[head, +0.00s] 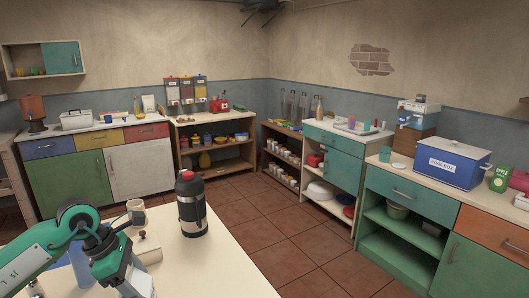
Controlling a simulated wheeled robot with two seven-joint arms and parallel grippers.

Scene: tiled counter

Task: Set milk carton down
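I cannot make out a milk carton for certain in the head view. My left arm comes in from the lower left, and my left gripper (128,280) points down over the near cream table (215,262). Its fingertips are cut off or hidden at the bottom edge, so I cannot see whether it holds anything. A pale box with a brown knob (148,247) stands on the table just beyond the gripper. A bluish shape (80,265) shows behind the arm, partly hidden. My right gripper is not in view.
A black and steel flask with a red top (191,205) and a pale mug (136,212) stand on the near table. On the right counter are a blue cool box (452,165) and a green apple carton (499,178). The tiled floor (275,235) between is clear.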

